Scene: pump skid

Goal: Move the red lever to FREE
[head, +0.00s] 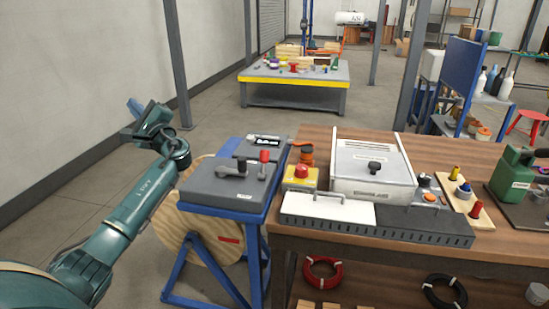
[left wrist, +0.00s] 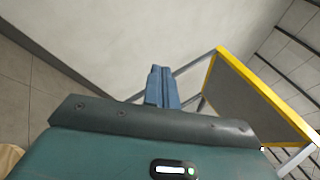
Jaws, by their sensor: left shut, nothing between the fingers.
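The red lever (head: 264,157) has a red top on a grey stem and stands roughly upright on a dark grey box (head: 215,190). The box sits on a blue stand (head: 257,225). A black handle (head: 233,166) is on the same box, left of the red lever. A dark plate with white marks (head: 268,140) lies behind the lever; I cannot read FREE on it. My left gripper (head: 135,106) is left of the box, apart from it, shut and empty. Its blue fingers also show together in the left wrist view (left wrist: 161,86). My right gripper is not in view.
A wooden bench (head: 400,259) stands right of the stand, with a red button on a yellow box (head: 301,174) and a white case (head: 372,167). A wooden cable reel (head: 192,235) is behind the stand. Floor is free left of the box. A yellow-edged table (head: 293,80) stands far back.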

